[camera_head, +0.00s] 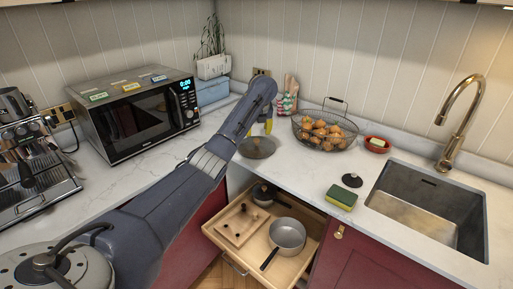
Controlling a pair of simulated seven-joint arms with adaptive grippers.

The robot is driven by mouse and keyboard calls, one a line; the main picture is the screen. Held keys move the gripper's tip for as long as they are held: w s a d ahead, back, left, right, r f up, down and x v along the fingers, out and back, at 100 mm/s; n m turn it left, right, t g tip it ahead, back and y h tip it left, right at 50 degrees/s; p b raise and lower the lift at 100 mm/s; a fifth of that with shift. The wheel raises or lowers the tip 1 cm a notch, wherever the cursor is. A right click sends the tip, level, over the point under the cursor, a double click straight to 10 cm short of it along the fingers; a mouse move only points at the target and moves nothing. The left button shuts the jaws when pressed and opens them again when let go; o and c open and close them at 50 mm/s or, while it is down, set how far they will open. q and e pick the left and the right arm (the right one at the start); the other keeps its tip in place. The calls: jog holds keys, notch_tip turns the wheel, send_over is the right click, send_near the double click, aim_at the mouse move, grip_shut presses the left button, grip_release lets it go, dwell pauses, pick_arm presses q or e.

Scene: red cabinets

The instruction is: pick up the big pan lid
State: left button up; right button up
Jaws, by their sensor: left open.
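A round greyish disc that looks like the big pan lid (257,150) lies flat on the white counter, near the back corner and just behind the open drawer. The gripper is open and holds nothing that I can see. The arm and fingers hide part of the lid's far edge, and I cannot tell whether the fingers touch it. My right gripper is out of view.
The open drawer (217,237) holds a grey saucepan (288,234), a smaller pan (264,194) and a wooden board. A wire basket of brown items (325,131) stands right of the gripper. A sponge (341,197), a black disc (352,180) and the sink (424,206) are farther right.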

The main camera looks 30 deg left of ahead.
aim_at(257, 139)
pick_arm(q)
jog(key=shift+x, duration=4.1)
jog(key=shift+c, duration=0.2)
grip_shut()
